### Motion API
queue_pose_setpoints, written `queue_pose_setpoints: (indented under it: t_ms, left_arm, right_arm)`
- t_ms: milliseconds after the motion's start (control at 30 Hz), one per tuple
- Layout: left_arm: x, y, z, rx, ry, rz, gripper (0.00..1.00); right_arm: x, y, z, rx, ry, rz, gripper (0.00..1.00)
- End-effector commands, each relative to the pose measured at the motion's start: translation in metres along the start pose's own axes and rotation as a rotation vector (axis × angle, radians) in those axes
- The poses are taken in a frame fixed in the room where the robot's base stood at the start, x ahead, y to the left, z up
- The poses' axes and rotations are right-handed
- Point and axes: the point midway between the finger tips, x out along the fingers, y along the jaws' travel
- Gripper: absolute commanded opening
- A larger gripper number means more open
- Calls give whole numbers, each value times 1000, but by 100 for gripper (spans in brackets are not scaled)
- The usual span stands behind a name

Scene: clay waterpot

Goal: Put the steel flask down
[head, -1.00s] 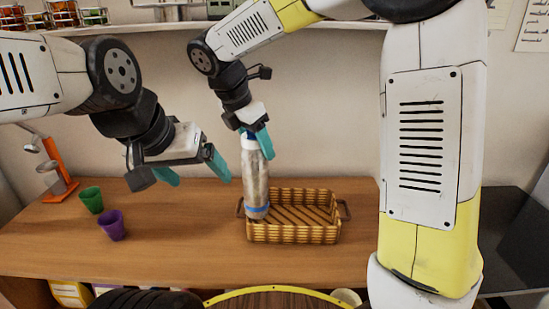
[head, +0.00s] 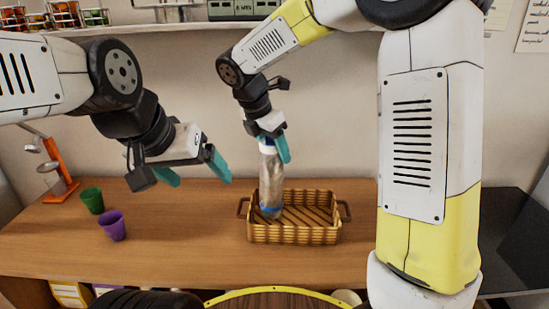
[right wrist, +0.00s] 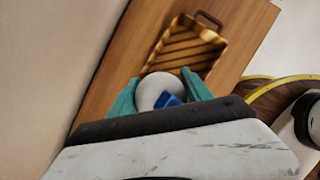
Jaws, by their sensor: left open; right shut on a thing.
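The steel flask (head: 271,182) is upright, with a blue band near its base and a blue and white top. My right gripper (head: 275,142) is shut on its top; the right wrist view shows the flask's rounded white and blue top (right wrist: 160,91) between the teal fingers. The flask's lower end is within the outline of the wicker basket (head: 293,237), at its left part. I cannot tell whether it touches the basket floor. My left gripper (head: 197,172) is open and empty, above the table to the left of the flask.
A green cup (head: 92,200) and a purple cup (head: 112,226) stand on the wooden table (head: 180,235) at the left. An orange stand (head: 62,170) is behind them. The right part of the basket is empty. A shelf with jars (head: 62,14) runs above.

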Motion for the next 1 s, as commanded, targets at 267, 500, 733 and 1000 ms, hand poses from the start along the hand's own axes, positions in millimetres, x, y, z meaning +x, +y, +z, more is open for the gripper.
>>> queue_pose_setpoints:
  t_ms: [267, 500, 733, 1000]
  left_arm:
    - [0, 0, 0, 0, 0, 0, 87]
    - [0, 0, 0, 0, 0, 0, 87]
    - [0, 0, 0, 0, 0, 0, 87]
    - [0, 0, 0, 0, 0, 0, 87]
  right_arm:
    - [34, 0, -14, -1, 0, -1, 0]
    - [35, 0, -15, 0, 0, 1, 0]
    - [38, 0, -16, -1, 1, -1, 69]
    - [38, 0, -16, 0, 1, -1, 79]
